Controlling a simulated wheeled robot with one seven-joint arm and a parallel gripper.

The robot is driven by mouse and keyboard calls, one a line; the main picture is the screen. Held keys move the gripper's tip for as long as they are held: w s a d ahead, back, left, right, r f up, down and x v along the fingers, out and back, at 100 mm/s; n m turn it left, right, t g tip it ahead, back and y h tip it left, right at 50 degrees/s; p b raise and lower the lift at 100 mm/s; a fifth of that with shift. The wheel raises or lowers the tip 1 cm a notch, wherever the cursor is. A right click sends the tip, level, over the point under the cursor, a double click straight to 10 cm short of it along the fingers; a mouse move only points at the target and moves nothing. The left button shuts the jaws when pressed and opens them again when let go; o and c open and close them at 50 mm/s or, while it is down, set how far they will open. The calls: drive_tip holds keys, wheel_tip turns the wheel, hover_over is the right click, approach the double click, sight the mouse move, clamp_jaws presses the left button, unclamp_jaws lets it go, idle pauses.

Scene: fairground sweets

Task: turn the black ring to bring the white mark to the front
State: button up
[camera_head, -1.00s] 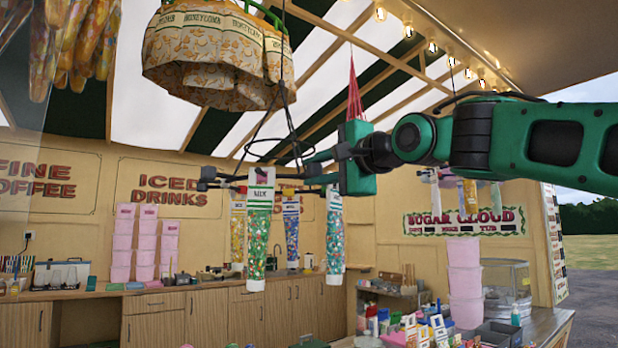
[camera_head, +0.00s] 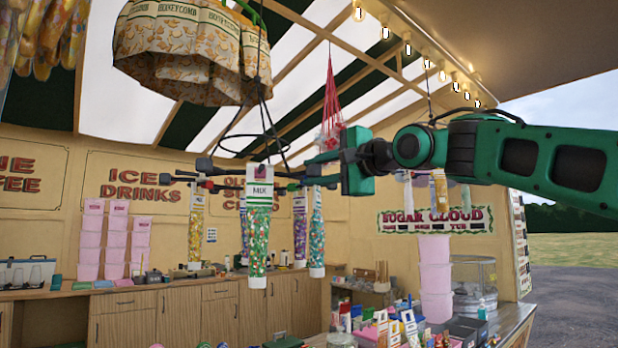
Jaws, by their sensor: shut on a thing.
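The black ring (camera_head: 226,136) hangs on black rods under a cluster of honeycomb bags, with dark spokes ending in blunt knobs. I cannot make out the white mark.
A red net bag (camera_head: 331,105) hangs just behind my gripper. The honeycomb bags (camera_head: 190,45) hang above the ring. Pink tubs (camera_head: 434,280) and a crowded counter (camera_head: 510,335) stand below right. A back counter (camera_head: 130,300) runs along the wall.

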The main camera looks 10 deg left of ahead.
drive_tip(key=w+d, duration=0.3)
drive_tip(key=w, duration=0.6)
drive_tip(key=shift+d+f, duration=0.25)
drive_tip(key=shift+d, duration=0.1)
idle(0.3)
drive_tip(key=o, duration=0.8)
drive_tip(key=shift+c, duration=0.2)
drive_tip(key=shift+r, duration=0.1)
drive_tip(key=shift+s, duration=0.1)
drive_tip(key=v, duration=1)
